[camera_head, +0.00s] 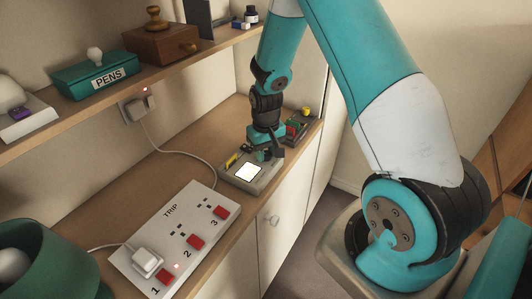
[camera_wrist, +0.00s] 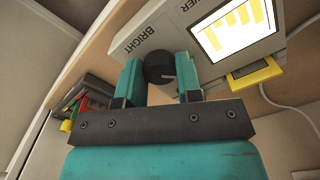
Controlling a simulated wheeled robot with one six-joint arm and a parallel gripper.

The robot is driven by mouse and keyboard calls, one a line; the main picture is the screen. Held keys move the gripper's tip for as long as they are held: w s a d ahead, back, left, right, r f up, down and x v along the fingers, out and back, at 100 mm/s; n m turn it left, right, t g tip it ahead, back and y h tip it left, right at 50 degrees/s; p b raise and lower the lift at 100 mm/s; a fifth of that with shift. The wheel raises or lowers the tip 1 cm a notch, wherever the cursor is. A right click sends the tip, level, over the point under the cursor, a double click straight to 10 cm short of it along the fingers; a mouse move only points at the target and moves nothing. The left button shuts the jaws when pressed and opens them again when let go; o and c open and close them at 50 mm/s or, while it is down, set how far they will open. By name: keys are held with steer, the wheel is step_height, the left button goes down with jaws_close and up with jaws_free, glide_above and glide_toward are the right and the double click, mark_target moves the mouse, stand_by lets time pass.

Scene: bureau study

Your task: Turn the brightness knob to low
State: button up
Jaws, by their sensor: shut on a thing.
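The brightness knob (camera_wrist: 158,68) is a round black knob on a light grey control box (camera_wrist: 204,72), beside the printed word BRIGHT. My gripper (camera_wrist: 160,84) has its two teal fingers on either side of the knob and is shut on it. A pale pointer line shows on the knob, but I cannot tell its exact setting. The box has a lit screen (camera_wrist: 232,28) with yellow bars. In the head view my gripper (camera_head: 265,152) reaches down onto the far end of the box (camera_head: 233,176) and mostly hides the knob.
A white TRIP power strip (camera_head: 170,225) with red switches lies nearer on the desk. A dark tray (camera_head: 300,130) with coloured items stands just beyond. A shelf (camera_head: 75,113) with a PENS box (camera_head: 95,78) runs above left.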

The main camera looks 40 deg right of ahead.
mark_target(266, 153)
steer(key=shift+n, duration=0.6)
steer(key=o, duration=0.9)
steer(key=shift+o, duration=0.2)
step_height(266, 153, up, 18)
steer(key=b, duration=0.2)
steer(key=shift+f+b, duration=0.25)
steer(key=shift+b, duration=0.1)
steer(key=s+a+r+n+y, duration=0.2)
steer(key=s+a+n, duration=0.2)
steer(key=s+a, duration=0.7)
steer(key=s+a+r+n+y, duration=0.2)
steer(key=s+a+r+n, duration=0.1)
steer(key=s+a, duration=0.8)
steer(key=shift+a+r+n, duration=0.2)
steer(key=shift+r+n, duration=0.1)
steer(key=shift+n, duration=0.1)
